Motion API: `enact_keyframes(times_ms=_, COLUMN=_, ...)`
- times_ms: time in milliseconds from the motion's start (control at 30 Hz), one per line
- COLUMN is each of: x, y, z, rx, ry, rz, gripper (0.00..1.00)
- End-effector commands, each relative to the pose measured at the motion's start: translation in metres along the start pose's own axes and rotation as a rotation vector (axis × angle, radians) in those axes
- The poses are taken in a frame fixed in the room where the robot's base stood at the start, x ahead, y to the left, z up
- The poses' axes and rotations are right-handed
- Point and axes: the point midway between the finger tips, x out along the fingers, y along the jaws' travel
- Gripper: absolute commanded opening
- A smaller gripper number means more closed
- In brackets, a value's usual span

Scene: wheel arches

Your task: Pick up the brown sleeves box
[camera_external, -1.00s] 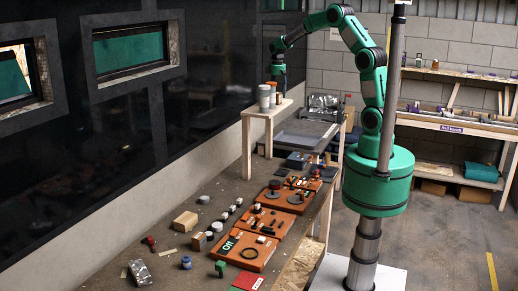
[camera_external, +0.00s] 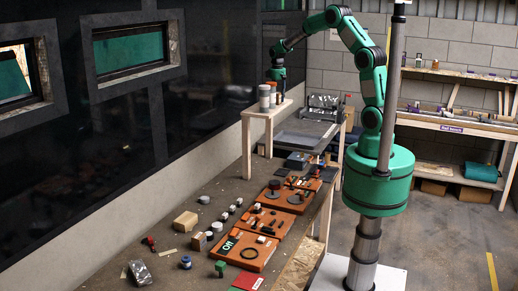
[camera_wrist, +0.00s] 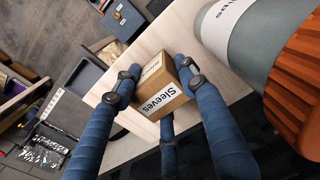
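The brown sleeves box (camera_wrist: 162,92), a small cardboard box with a white "Sleeves" label, stands on a light wooden surface in the wrist view. My gripper (camera_wrist: 158,62) has its blue fingers spread on both sides of the box, with a third finger below it in the picture. The fingers overlap the box's edges, and I cannot tell whether they touch it. In the external view my gripper (camera_external: 278,74) points down at the small raised wooden stand (camera_external: 258,113). The box is too small and hidden to make out there.
A large grey container with an orange ribbed lid (camera_wrist: 295,85) stands close at the right of my fingers. The long bench (camera_external: 190,225) below holds orange boards and several small parts.

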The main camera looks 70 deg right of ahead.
Motion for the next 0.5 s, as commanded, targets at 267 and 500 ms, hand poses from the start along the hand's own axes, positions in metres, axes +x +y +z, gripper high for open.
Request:
enact_keyframes(times_ms=267, x=-0.0002, y=0.0001, z=0.0, rx=0.0, ry=0.0, rz=0.0, gripper=0.14)
enact_keyframes(times_ms=500, x=-0.0028, y=0.0002, z=-0.0002, rx=0.0, ry=0.001, rz=0.001, gripper=0.14)
